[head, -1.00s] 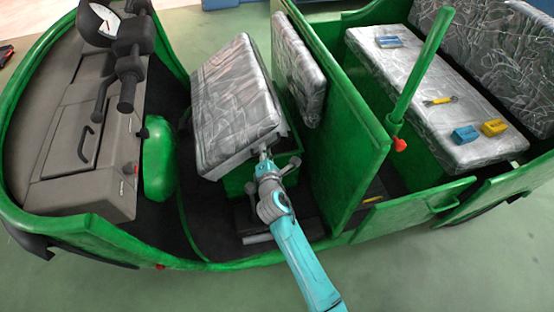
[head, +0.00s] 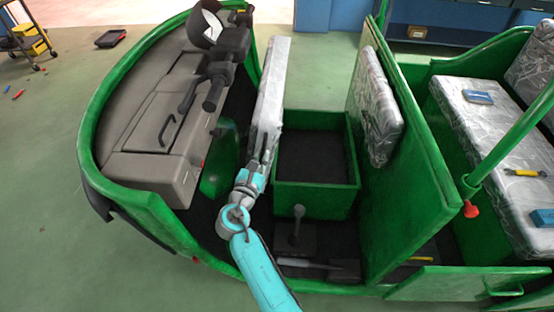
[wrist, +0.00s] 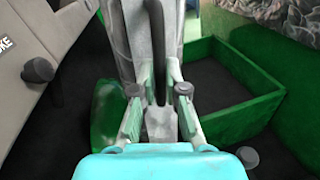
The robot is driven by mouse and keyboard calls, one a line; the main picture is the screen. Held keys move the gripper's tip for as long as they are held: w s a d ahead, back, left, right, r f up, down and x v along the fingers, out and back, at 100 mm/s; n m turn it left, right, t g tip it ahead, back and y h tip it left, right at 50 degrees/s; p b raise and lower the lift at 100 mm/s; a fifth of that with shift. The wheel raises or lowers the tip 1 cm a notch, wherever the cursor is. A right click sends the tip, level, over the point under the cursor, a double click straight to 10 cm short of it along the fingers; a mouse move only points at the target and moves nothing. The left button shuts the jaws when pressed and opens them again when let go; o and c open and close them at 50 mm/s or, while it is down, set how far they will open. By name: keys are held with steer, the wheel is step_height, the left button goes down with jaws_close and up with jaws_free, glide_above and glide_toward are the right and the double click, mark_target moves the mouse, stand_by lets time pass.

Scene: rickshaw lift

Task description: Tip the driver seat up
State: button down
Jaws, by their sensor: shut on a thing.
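The driver seat cushion (head: 272,85), in plastic-wrapped grey, stands tipped up nearly upright on the front side of the green seat box (head: 315,200). The box is open at the top, with a dark inside. The exact finger contact is small and partly hidden.
The grey dashboard (head: 150,125) and dark handlebar (head: 222,65) are left of the seat. The backrest (head: 377,110) hangs on the green partition (head: 425,190) to the right. A lever (head: 297,225) stands on the floor before the box. The rear bench (head: 480,150) carries tools.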

steer(key=shift+a+f+n, duration=0.1)
steer(key=shift+a+n, duration=0.2)
steer(key=shift+a, duration=0.65)
steer(key=c, duration=1.2)
jaws_free()
steer(key=v, duration=1.1)
steer(key=shift+s, duration=0.4)
steer(key=shift+f, duration=0.1)
